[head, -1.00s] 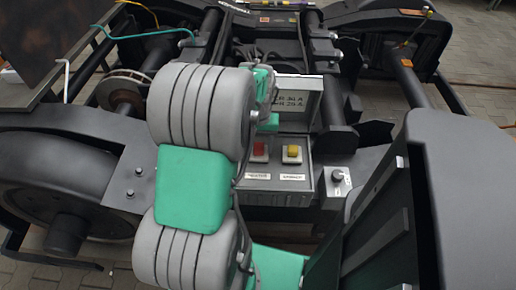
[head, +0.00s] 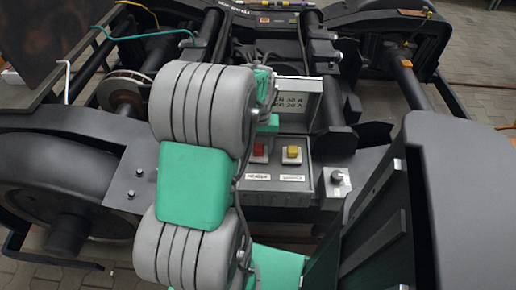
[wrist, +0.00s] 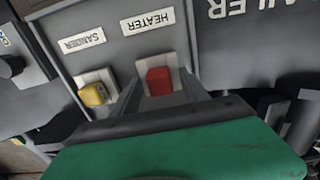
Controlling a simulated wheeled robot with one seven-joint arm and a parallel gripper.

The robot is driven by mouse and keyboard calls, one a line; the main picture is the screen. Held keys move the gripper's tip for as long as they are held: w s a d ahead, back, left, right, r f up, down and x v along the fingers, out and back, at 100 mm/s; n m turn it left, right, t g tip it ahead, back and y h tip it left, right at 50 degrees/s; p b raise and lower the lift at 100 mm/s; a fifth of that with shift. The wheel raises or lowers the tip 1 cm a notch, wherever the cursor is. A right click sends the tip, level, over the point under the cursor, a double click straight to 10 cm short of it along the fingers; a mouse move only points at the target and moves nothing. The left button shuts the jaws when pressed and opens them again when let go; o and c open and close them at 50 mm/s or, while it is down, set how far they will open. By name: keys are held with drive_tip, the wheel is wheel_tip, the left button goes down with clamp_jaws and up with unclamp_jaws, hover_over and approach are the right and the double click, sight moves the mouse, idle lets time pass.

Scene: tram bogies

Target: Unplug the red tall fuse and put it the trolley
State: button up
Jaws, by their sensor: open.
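The red fuse (head: 259,150) stands in its socket on the left of a grey fuse panel (head: 310,186). In the wrist view the red fuse (wrist: 159,80) sits at the HEATER label, between the two fingers of my gripper (wrist: 160,84). The fingers are open, one on each side of it, with a visible gap on both sides. Whether the fingers reach down around it I cannot tell. I cannot pick out the trolley with certainty.
A yellow fuse (head: 292,152) sits beside the red one, at the SANDER label in the wrist view. A sign plate (head: 297,102) stands upright behind the panel. A grey switch box (head: 337,182) is on the right. A dark ribbed structure (head: 375,230) fills the lower right.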

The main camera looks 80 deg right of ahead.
sight(259, 146)
drive_tip(key=shift+c, duration=0.5)
clamp_jaws()
idle(0.3)
drive_tip(key=shift+r, duration=0.1)
drive_tip(key=shift+r+p, duration=2.55)
drive_tip(key=shift+r, duration=0.4)
